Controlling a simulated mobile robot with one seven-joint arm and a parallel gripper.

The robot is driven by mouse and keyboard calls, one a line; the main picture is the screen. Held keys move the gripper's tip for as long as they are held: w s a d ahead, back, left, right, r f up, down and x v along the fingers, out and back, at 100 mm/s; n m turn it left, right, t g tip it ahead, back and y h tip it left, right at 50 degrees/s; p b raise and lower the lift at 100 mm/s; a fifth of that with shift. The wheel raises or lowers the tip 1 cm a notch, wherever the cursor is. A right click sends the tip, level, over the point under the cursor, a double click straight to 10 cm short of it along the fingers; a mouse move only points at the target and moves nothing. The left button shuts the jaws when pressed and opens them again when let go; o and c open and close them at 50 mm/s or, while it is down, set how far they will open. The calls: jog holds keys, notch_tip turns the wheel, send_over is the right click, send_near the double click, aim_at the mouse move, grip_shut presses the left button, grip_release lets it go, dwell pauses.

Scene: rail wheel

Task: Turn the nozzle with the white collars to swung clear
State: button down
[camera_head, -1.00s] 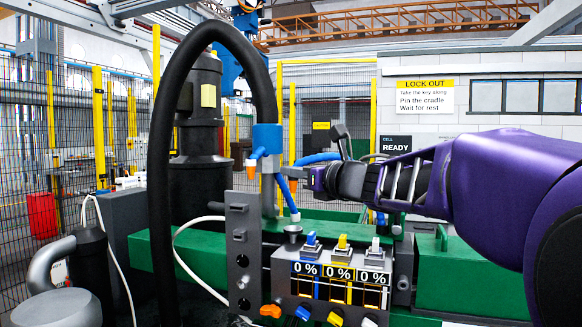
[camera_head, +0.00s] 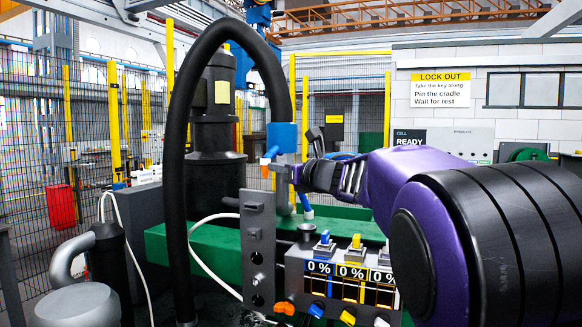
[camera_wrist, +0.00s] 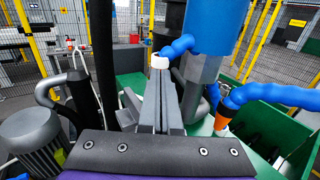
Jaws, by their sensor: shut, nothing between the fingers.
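The blue segmented nozzle with a white collar (camera_wrist: 160,61) shows in the wrist view, running right to the blue and grey spindle column. My gripper (camera_wrist: 159,76) is shut and empty. Its tips are beside the white collar and partly overlap it; whether they touch it I cannot tell. A second blue nozzle with an orange collar (camera_wrist: 224,113) hangs to the right of the fingers. In the head view my gripper (camera_head: 284,172) is at the spindle column (camera_head: 283,138), near an orange tip (camera_head: 265,167). A blue tube with a white end (camera_head: 308,213) points down below it.
A thick black hose (camera_head: 176,180) arches over the left side. A grey drilled plate (camera_head: 257,245) and a box of levers with 0 % displays (camera_head: 340,275) stand in front. A green bed (camera_head: 205,250) lies behind. Wire fencing (camera_head: 35,150) closes the back.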

jog(key=shift+x, duration=0.8)
jog(key=shift+w+a+f+m+t+h+b, duration=0.1)
jog(key=shift+w+a+m+t+h+b, duration=0.15)
jog(key=shift+a+m+t+h+b, duration=0.2)
jog(key=w+a+m+t+h, duration=0.1)
jog(key=w+a+m+h, duration=0.1)
jog(key=w+a, duration=0.3)
jog(key=shift+w+a+r+h, duration=0.3)
jog(key=shift+a+h, duration=0.15)
jog(key=shift+h, duration=0.1)
jog(key=shift+s+r+t, duration=0.1)
jog(key=shift+r+t, duration=0.05)
jog(key=shift+t, duration=0.2)
jog(key=shift+s+a+b, duration=0.1)
jog(key=shift+b, duration=0.2)
